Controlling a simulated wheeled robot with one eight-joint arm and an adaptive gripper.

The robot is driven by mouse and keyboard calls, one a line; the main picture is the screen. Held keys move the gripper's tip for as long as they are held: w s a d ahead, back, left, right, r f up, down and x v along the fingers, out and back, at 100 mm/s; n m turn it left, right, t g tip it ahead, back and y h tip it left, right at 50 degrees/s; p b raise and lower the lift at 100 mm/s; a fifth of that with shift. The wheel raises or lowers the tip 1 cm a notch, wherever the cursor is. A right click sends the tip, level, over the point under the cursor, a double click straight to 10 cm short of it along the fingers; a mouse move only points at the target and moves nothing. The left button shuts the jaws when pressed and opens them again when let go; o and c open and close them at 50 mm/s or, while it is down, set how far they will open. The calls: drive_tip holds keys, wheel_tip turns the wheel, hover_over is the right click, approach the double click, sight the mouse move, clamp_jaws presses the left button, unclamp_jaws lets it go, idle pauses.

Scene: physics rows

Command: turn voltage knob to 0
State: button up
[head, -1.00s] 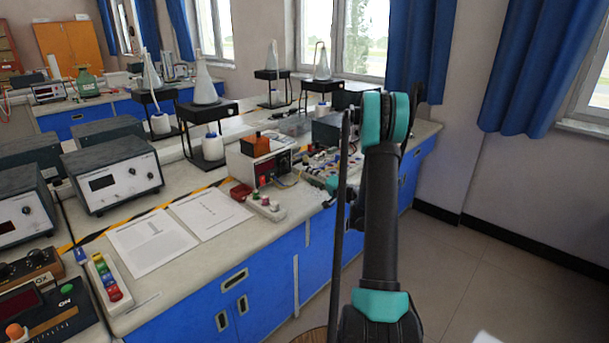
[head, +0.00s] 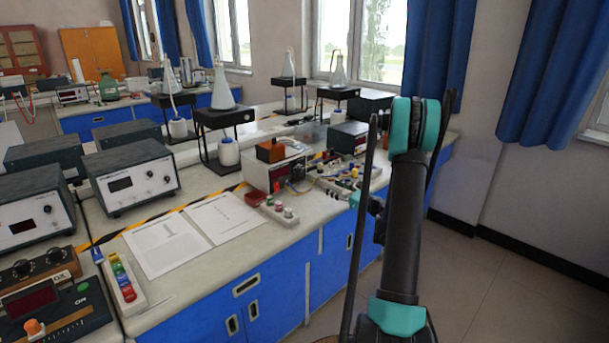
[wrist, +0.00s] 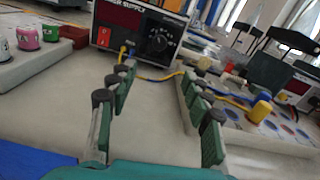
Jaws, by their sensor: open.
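The power supply (wrist: 140,28) has a red display, a red switch and a round black knob (wrist: 158,43) with a white scale around it. I cannot read the scale or tell where the knob points. In the head view the power supply (head: 262,174) stands on the bench, with an orange box on top. My gripper (wrist: 158,82) is open and empty in the wrist view, its green fingers spread either side of the view's middle. The knob lies ahead of the gap between them, apart from the fingers.
A strip with coloured terminals (head: 280,213) lies in front of the supply. A board with wires and parts (wrist: 270,125) is to its right. Yellow and blue wires cross near the right finger. Papers (head: 165,243) lie left. Bare bench shows before the supply.

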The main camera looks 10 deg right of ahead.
sight(302, 172)
drive_tip(key=shift+w+a, duration=0.3)
drive_tip(key=x, duration=1.6)
drive_tip(key=shift+w+a, duration=0.15)
drive_tip(key=shift+w, duration=0.1)
clamp_jaws()
